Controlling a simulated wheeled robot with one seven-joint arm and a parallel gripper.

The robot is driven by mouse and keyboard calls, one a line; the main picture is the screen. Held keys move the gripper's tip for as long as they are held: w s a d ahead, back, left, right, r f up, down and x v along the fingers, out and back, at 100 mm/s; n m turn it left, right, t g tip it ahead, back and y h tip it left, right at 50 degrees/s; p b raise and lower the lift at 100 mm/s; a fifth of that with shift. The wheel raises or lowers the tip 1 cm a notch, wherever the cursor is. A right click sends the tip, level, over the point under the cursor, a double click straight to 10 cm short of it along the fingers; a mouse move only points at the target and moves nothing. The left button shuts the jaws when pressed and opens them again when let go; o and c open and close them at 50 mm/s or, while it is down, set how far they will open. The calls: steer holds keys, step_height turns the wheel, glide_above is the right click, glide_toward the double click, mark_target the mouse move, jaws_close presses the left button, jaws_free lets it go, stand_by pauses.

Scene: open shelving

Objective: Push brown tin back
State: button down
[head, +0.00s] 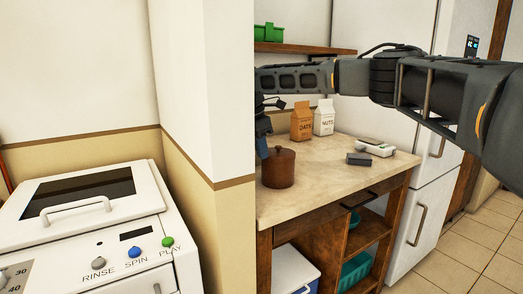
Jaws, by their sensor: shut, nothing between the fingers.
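The brown tin (278,169) is round with a knobbed lid. It stands upright near the left end of the counter (325,162), close to the wall corner. My arm reaches in from the right, above the counter. My gripper (263,150) points down just left of and behind the tin's top, and it is shut and empty. The wall corner hides part of it, and I cannot tell whether it touches the tin.
An orange oats carton (302,122) and a white nuts carton (323,117) stand at the back. A small grey block (359,159) and a white device (375,147) lie to the right. The wall corner (229,130) bounds the left. The counter's front middle is clear.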

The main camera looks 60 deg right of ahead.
steer(key=shift+d, duration=0.1)
steer(key=s+d+p, duration=0.9)
steer(key=d, duration=0.5)
steer(key=shift+d+p, duration=0.3)
steer(key=shift+d, duration=0.1)
steer(key=shift+s, duration=0.1)
steer(key=shift+a+f, duration=0.1)
